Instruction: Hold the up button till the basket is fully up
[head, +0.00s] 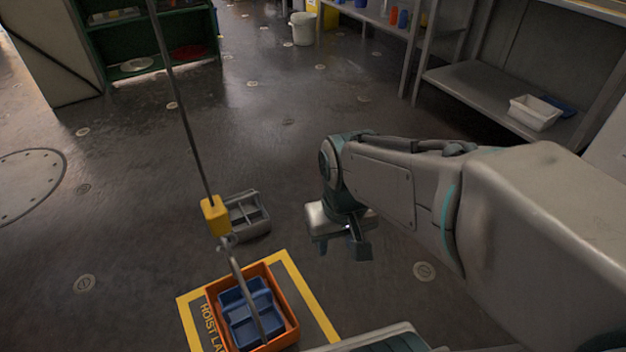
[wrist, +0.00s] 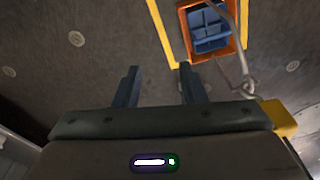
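The basket (head: 289,313) is an orange open box with a blue divided caddy (head: 240,298) inside. It is over the yellow-bordered floor square marked "HOIST LA…" (head: 313,289); I cannot tell whether it touches the floor. Its handle runs up to a hook under a yellow block (head: 214,215) on a long cable (head: 178,100). My gripper (head: 342,246) is open and empty, right of the block and the basket. In the wrist view its fingers (wrist: 159,72) are apart, with the basket (wrist: 242,42) beyond them. No up button can be made out in either view.
A grey divided tray (head: 247,214) is on the floor behind the yellow block. A metal shelf unit (head: 465,88) with a white bin (head: 534,113) stands at right. A green cabinet (head: 160,45) and a white bucket (head: 303,29) are at the back.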

